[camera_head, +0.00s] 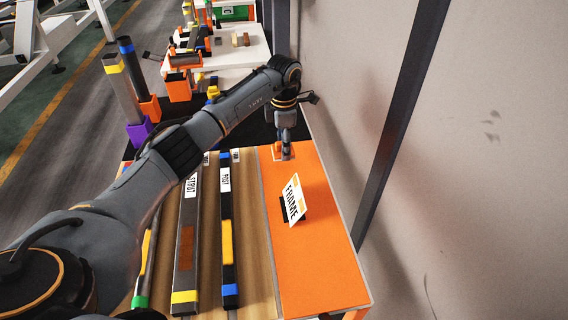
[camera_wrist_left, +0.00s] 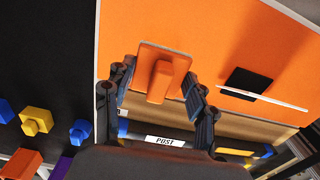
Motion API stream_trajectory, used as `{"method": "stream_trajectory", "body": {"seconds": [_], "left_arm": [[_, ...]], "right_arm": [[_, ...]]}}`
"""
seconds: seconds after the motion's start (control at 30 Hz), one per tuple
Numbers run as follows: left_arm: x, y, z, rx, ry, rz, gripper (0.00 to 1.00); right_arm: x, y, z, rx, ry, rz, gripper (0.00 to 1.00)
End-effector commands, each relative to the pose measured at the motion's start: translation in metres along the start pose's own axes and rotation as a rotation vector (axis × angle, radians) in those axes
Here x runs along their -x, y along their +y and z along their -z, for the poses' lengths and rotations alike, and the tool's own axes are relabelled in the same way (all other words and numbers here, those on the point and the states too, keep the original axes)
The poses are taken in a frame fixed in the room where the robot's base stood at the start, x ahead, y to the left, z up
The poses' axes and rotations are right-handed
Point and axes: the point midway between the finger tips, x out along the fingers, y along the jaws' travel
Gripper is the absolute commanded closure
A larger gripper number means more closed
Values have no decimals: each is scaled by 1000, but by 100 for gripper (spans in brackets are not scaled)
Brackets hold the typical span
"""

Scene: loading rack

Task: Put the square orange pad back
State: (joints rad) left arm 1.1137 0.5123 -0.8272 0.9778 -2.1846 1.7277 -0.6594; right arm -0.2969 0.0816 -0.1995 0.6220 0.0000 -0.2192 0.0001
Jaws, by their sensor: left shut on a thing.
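The square orange pad (camera_wrist_left: 148,62) shows in the left wrist view, with a raised orange grip block (camera_wrist_left: 160,82) on its face. My left gripper (camera_wrist_left: 157,92) has its two dark fingers on either side of the pad and is shut on it. In the head view my left gripper (camera_head: 286,156) is over the far end of the orange panel (camera_head: 318,262), and a bit of the orange pad (camera_head: 277,152) shows beside its fingertips. I cannot tell whether the pad touches the panel. My right gripper is not in view.
A white FRAME sign (camera_head: 293,200) stands on the orange panel. Bars marked STRUT (camera_head: 188,240) and POST (camera_head: 227,240) lie to the left. Blue and yellow blocks (camera_wrist_left: 36,121) sit on a black surface. A wall (camera_head: 470,160) bounds the right side.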

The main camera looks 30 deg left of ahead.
Motion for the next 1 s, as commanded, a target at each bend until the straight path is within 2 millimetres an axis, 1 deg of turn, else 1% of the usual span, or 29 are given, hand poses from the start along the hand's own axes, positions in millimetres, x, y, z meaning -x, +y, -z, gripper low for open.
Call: {"method": "stream_trajectory", "body": {"seconds": [0.03, 0.17, 0.23, 0.3, 0.4, 0.67, 0.83, 0.87, 0.9, 0.93, 0.97, 1.0], "left_arm": [[-3, 2, -1, 0, -1, -1, 69], [-7, 5, -1, 1, 0, 0, 69], [-13, 7, -3, 1, -1, 0, 69], [-27, 7, -3, -1, 0, 3, 69], [-40, 7, -2, -1, 0, 2, 69], [-39, 8, -2, 0, 1, -1, 69], [-44, 8, -2, 0, 1, 0, 69], [-42, 8, -2, -1, 1, 0, 38], [-42, 7, -2, 0, 1, 0, 30], [-42, 7, -2, 0, 1, 0, 24], [-42, 7, -2, 0, 1, 0, 21], [-42, 7, -2, 0, 1, 0, 21]], "right_arm": [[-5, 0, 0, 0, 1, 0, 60], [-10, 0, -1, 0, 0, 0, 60], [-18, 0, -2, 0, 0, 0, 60], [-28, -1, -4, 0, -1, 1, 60], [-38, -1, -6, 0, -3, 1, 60], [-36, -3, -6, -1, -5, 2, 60], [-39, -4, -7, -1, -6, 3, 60], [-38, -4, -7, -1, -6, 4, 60], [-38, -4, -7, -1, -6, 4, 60], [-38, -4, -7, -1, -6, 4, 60], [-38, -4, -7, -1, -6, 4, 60], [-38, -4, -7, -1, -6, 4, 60]]}}
